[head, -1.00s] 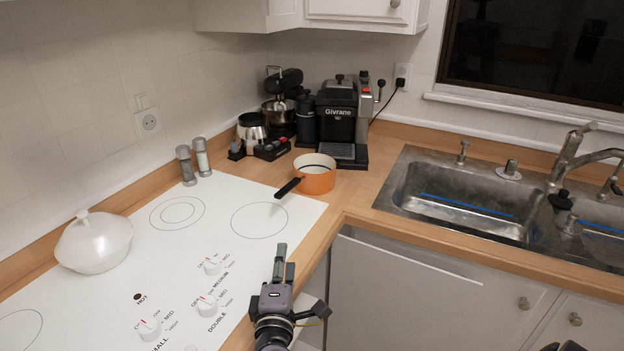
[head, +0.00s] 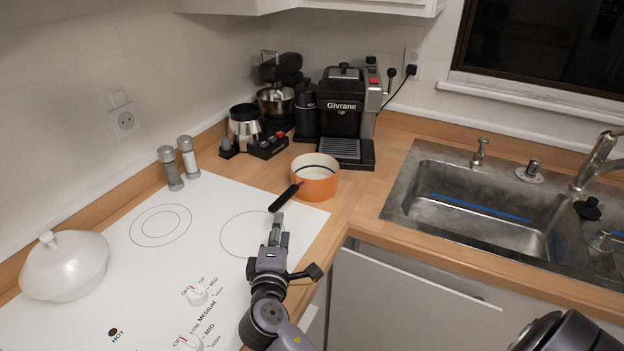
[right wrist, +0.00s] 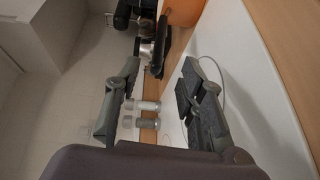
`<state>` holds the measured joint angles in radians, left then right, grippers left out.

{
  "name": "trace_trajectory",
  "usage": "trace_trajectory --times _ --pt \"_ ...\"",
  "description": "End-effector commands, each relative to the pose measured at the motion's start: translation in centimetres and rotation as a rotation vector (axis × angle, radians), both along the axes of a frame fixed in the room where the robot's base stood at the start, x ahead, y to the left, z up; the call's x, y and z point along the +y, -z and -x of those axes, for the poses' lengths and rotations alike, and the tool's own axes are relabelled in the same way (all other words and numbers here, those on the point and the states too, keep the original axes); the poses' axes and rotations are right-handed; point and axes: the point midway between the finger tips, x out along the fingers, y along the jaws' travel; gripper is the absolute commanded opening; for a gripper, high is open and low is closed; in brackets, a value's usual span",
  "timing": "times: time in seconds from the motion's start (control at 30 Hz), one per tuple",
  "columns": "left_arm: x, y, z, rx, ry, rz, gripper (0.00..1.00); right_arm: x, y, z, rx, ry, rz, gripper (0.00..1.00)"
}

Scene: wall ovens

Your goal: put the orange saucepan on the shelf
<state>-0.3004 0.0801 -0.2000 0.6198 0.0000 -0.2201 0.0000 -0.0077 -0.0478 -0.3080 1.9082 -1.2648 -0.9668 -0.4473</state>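The orange saucepan (head: 318,184) stands on the wooden counter just behind the cooktop's far right corner. Its black handle (head: 285,197) points toward the front left, over the cooktop. My right gripper (head: 276,232) is just in front of the handle's end, apart from the saucepan. In the right wrist view, its fingers (right wrist: 160,78) are spread and empty, with the black handle (right wrist: 162,48) beyond the gap and part of the orange pan (right wrist: 185,10) at the top edge. My left gripper is not in view. No shelf can be clearly made out.
A white lidded pot (head: 66,265) stands on the white cooktop (head: 125,275) at left. Two shakers (head: 180,162), a coffee machine (head: 346,115) and a stand mixer (head: 277,88) stand behind. The sink (head: 485,205) is at right, with bare counter (head: 370,200) before it.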

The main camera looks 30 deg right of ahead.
Motion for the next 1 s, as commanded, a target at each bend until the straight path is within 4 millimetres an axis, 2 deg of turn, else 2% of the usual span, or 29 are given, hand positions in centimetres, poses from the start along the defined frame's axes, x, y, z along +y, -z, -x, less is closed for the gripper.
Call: trace_trajectory --times 0.1,0.3,0.57,0.8,1.0 --pt "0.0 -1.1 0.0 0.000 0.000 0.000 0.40 -1.6 -0.3 -2.3 -0.001 0.002 0.004 0.37" --pt "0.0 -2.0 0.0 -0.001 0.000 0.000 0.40 -3.7 0.2 -5.5 -0.001 0.000 0.003 0.37" --pt "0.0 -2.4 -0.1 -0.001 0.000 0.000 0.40 -4.8 0.4 -7.0 -0.001 0.001 0.001 0.37" --pt "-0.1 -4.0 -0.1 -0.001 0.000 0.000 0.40 -6.6 0.3 -9.6 0.000 0.001 0.003 0.37" --pt "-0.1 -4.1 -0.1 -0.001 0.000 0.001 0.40 -7.6 0.8 -10.9 0.000 0.001 0.000 0.37"
